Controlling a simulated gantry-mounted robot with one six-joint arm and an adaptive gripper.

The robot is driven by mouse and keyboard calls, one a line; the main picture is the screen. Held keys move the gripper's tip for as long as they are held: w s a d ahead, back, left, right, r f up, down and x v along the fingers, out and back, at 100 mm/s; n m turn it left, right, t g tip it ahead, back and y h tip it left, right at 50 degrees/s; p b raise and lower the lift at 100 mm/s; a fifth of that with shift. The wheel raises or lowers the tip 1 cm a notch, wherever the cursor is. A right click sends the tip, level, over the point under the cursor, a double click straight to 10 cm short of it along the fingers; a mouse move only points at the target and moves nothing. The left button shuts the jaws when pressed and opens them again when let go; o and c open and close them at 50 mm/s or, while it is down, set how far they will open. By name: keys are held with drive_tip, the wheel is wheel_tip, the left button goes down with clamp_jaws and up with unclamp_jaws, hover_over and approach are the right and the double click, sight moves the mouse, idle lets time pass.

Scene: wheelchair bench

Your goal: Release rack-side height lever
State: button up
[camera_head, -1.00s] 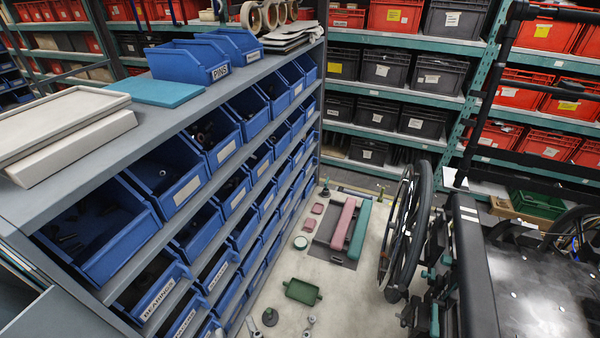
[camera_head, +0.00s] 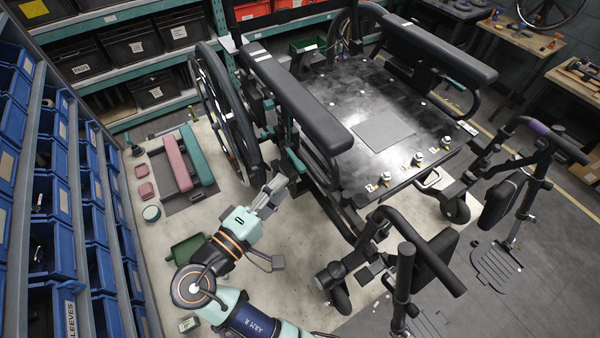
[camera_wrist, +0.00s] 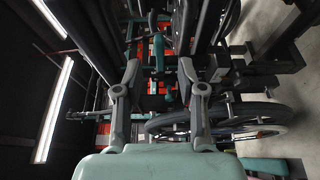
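The wheelchair (camera_head: 370,100) stands on the bench with a black seat plate and padded armrests. On its side facing the rack, teal parts (camera_head: 297,160) show below the near armrest (camera_head: 300,105); which one is the height lever I cannot tell there. In the wrist view an upright teal handle (camera_wrist: 158,52) shows beyond and between my fingertips, with a smaller teal piece (camera_wrist: 169,95) below it. My gripper (camera_head: 278,188) is beside the chair's rack side, below armrest level. In the wrist view my gripper (camera_wrist: 159,72) has its fingers apart with nothing held between them.
The large wheel (camera_head: 222,100) stands close on the chair's rack side and crosses the lower right of the wrist view. A blue-bin rack (camera_head: 60,190) is at left. Pink and teal pads (camera_head: 195,155) and a green tray (camera_head: 188,249) lie on the bench.

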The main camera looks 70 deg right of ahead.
sight(298, 169)
drive_tip(key=p+x, duration=0.1)
drive_tip(key=x, duration=0.6)
drive_tip(key=shift+s+d, duration=0.15)
drive_tip(key=shift+d, duration=0.25)
clamp_jaws()
